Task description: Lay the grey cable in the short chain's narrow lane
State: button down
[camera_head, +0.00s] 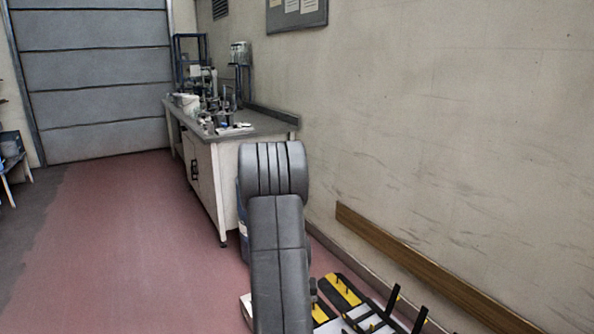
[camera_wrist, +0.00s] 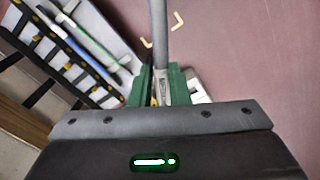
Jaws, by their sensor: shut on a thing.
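My gripper (camera_wrist: 161,82) shows in the wrist view with its green fingers closed on the grey cable (camera_wrist: 160,35). The cable runs from between the fingers straight to the top edge of the picture; its far end is out of view. To the left of the fingers lies a chain (camera_wrist: 67,71) with black crossbars. A blue cable (camera_wrist: 76,32) and a green cable (camera_wrist: 98,45) lie along a pale board beside the crossbars. The held cable is apart from these. I cannot tell which lane is the narrow one. The gripper is hidden in the head view.
Black and yellow fixture parts (camera_head: 341,289) with upright black posts stand low at the right in the head view, near the wall. A workbench (camera_head: 215,160) with equipment stands behind my arm. Yellow corner marks (camera_wrist: 178,20) lie on the red floor, which is clear at left.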

notch_tip(320, 180, up, 10)
jog(key=s+p, duration=0.1)
jog(key=p, duration=1.2)
jog(key=shift+s+f, duration=0.2)
jog(key=shift+d, duration=0.1)
